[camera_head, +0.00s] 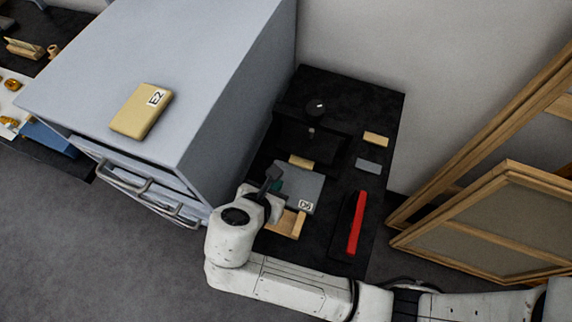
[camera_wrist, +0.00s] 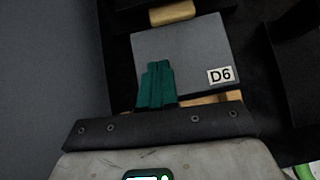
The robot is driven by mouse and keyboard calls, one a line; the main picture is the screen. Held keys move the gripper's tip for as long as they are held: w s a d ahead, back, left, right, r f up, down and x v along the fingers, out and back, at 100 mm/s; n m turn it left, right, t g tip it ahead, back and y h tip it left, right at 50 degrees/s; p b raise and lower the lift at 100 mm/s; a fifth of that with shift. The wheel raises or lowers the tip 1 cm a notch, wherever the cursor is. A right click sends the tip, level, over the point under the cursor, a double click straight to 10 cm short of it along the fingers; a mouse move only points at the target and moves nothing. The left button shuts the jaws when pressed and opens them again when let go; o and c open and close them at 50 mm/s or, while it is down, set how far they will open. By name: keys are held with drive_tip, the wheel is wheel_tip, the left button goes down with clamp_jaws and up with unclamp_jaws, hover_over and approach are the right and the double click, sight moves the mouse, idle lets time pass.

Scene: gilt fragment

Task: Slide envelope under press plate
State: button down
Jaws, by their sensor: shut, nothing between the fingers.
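A flat grey envelope (camera_head: 303,183) with a white D6 label lies on the black bench. It also shows in the wrist view (camera_wrist: 190,60). Behind it stands a black press with a round knob (camera_head: 315,107); its plate is dark on dark and I cannot make out its edges or any gap. My gripper (camera_head: 275,185) is over the envelope's left near part, its teal fingers (camera_wrist: 158,72) together and empty. I cannot tell whether they touch the envelope. A wooden block (camera_head: 300,161) lies at the envelope's far edge, below the press.
A wooden piece (camera_head: 291,223) shows at the envelope's near side. A red bar (camera_head: 356,223) and small tan (camera_head: 376,139) and grey (camera_head: 368,166) blocks lie to the right. A tall grey cabinet (camera_head: 225,60) bearing a yellow E2 packet (camera_head: 141,112) stands left. Wooden frames (camera_head: 480,230) lean right.

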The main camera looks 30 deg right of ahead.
sight(292, 157)
drive_tip(key=x, duration=0.3)
drive_tip(key=shift+w+d+f, duration=0.1)
drive_tip(key=shift+d+f, duration=0.05)
drive_tip(key=shift+w+d+p, duration=0.3)
drive_tip(key=shift+d, duration=0.2)
drive_tip(key=shift+w+d+p, duration=0.25)
drive_tip(key=shift+w+d, duration=0.1)
drive_tip(key=shift+d, duration=0.15)
drive_tip(key=shift+w+d, duration=0.4)
drive_tip(key=shift+d, duration=0.2)
drive_tip(key=shift+w+d, duration=0.3)
drive_tip(key=shift+d, duration=0.2)
drive_tip(key=shift+w+d, duration=0.35)
drive_tip(key=shift+d, duration=0.15)
drive_tip(key=shift+r, duration=0.2)
